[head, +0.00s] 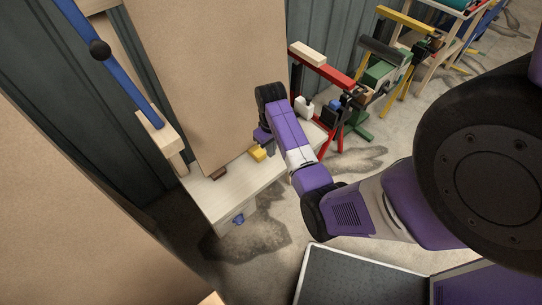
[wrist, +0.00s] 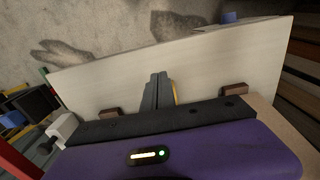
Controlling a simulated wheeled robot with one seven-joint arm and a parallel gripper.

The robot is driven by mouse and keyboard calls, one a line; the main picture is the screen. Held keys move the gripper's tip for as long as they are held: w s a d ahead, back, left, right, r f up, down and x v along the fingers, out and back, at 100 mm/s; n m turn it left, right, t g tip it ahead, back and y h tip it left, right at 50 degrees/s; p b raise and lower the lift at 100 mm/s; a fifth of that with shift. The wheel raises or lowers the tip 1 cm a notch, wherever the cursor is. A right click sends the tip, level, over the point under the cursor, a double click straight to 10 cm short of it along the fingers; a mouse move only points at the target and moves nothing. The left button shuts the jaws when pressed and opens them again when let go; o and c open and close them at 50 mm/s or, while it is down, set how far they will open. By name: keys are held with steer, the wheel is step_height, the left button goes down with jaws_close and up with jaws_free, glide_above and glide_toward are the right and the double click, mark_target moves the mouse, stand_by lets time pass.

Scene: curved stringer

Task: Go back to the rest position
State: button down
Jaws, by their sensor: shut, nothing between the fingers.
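My gripper (head: 266,146) is at the end of my purple arm, low over the pale work table. In the wrist view its grey fingers (wrist: 158,88) are together with nothing between them, pointing at the pale tabletop (wrist: 210,65). A yellow piece (head: 257,154) sits on the table close by the fingers. A yellow edge also shows just right of the fingers in the wrist view (wrist: 175,92). I cannot tell whether the fingers touch it.
A tall tan board (head: 212,75) stands at the table's back, close to my gripper. A blue bar (head: 118,62) with a black knob is at left. A red stand (head: 322,68) and green and yellow stands are at right. Open floor (head: 270,225) lies in front of the table.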

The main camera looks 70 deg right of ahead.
steer(key=shift+r, duration=0.55)
